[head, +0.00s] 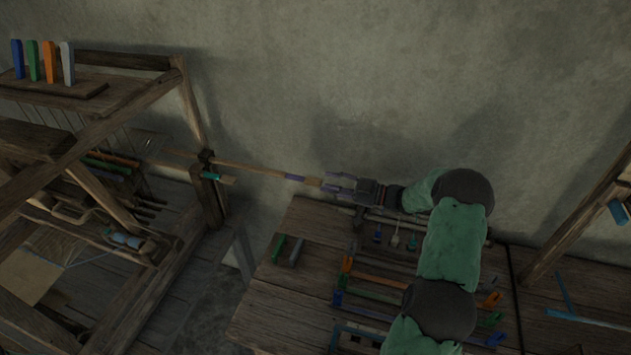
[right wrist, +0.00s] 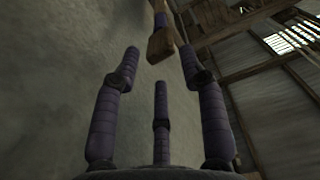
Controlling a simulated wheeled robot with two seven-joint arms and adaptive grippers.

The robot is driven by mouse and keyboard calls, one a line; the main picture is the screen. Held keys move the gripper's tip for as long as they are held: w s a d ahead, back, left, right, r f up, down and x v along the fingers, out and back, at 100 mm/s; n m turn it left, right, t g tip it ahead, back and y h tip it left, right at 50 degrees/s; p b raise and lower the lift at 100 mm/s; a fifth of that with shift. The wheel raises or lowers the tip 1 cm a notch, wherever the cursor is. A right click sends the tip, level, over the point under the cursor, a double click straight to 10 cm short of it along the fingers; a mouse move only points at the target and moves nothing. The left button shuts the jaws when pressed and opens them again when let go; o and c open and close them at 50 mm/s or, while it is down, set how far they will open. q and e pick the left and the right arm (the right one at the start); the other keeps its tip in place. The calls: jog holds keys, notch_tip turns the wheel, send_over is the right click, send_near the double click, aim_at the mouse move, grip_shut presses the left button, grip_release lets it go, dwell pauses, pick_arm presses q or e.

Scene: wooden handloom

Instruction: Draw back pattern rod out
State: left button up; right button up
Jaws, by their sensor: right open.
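The back pattern rod (head: 255,170) is a long thin wooden rod. It sticks out of the loom's right side, running toward my right gripper, with a purple band near its outer end. My right gripper (head: 332,183) is open, its purple fingers pointing left at the rod's end. In the right wrist view the open fingers (right wrist: 160,60) stand apart, and the rod's wooden end (right wrist: 160,42) lies at or just beyond their tips. I cannot tell whether they touch. My left gripper is not in view.
The wooden loom (head: 188,105) fills the left, with blue, green, orange and grey pegs (head: 50,62) on its top shelf. A bench (head: 275,305) with several coloured tools lies below my right arm. The plaster wall (head: 330,60) runs close behind the rod.

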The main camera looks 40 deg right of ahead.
jog(key=shift+v, duration=1.6)
